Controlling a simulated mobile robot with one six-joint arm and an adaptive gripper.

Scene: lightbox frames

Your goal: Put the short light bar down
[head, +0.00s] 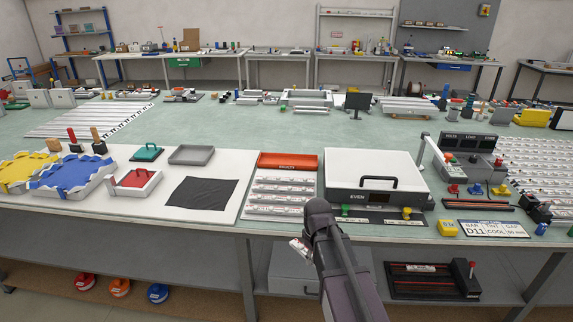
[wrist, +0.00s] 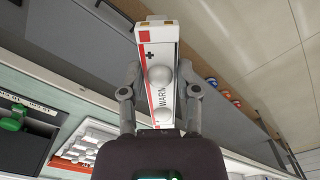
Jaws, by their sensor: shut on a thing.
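The short light bar (wrist: 155,50) is white with a red stripe, a plus mark, the word WARN and two white domes. In the wrist view my gripper (wrist: 160,93) is shut on it, one finger on each side. In the head view the bar (head: 299,249) shows tilted at the left of my gripper (head: 309,236), at the table's front edge and apart from the rack of bars. My arm hides part of the gripper there.
Several white bars lie in rows (head: 280,192) behind my gripper, below a red tray (head: 288,160). A white box marked EVEN (head: 370,168) stands to the right. A black mat (head: 200,193) lies on the left. A dark tray (head: 433,281) sits on the lower shelf.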

